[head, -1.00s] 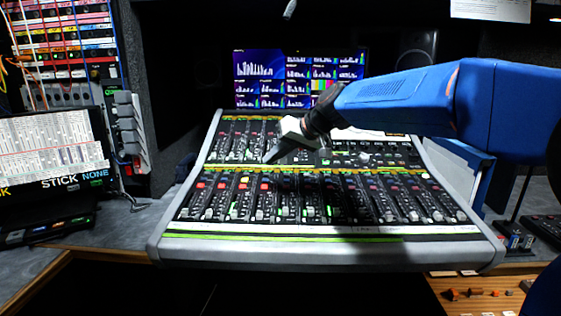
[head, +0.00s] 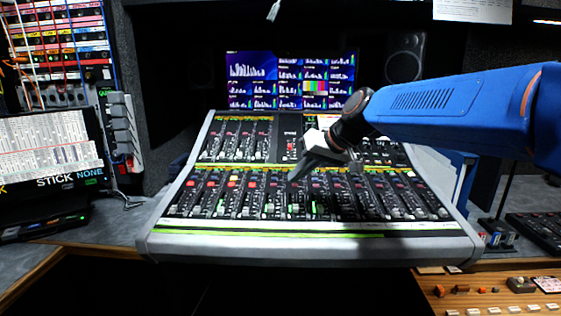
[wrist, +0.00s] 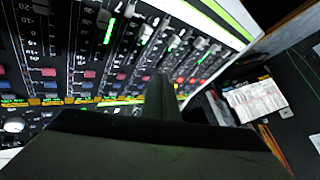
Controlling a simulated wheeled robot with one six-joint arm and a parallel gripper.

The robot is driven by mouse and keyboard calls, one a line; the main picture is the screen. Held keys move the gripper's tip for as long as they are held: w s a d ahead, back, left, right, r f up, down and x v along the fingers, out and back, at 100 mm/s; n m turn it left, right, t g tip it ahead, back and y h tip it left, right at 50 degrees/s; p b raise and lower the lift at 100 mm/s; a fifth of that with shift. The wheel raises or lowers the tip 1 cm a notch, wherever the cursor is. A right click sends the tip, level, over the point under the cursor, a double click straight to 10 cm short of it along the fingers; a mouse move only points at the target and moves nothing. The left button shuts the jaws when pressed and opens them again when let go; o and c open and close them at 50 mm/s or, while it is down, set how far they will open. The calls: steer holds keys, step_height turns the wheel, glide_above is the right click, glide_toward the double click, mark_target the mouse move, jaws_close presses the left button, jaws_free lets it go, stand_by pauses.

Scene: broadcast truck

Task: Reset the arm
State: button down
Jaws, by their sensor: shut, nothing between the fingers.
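My blue arm reaches in from the right in the head view. My gripper (head: 296,176) is shut and empty, its dark fingers pointing down and left over the middle of the mixing console (head: 310,229). The fingertips look close above the fader rows, but I cannot tell whether they touch. In the wrist view the shut fingers (wrist: 160,92) stand out dark in front of the console's faders and coloured buttons (wrist: 95,50).
A monitor (head: 250,72) with level graphs stands behind the console. A screen (head: 48,145) and a patch rack (head: 62,45) are at the left. A speaker (head: 404,58) stands at the back. A wooden panel with knobs (head: 490,290) lies at the front right.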

steer(key=s+d+f+m+h, duration=0.1)
steer(key=s+d+f+h, duration=0.1)
steer(key=s+d+f, duration=0.4)
steer(key=s+d+f+m+h, duration=0.1)
steer(key=s+d+f+h, duration=0.1)
steer(key=s+d+f, duration=0.4)
steer(key=s+d+f+m+h, duration=0.1)
steer(key=s+d+f+h, duration=0.2)
steer(key=s+d, duration=0.9)
steer(key=s+f, duration=0.3)
steer(key=s, duration=0.5)
steer(key=shift+d+f+m+g, duration=0.15)
steer(key=shift+f+m+g, duration=0.1)
steer(key=shift+m+g, duration=0.05)
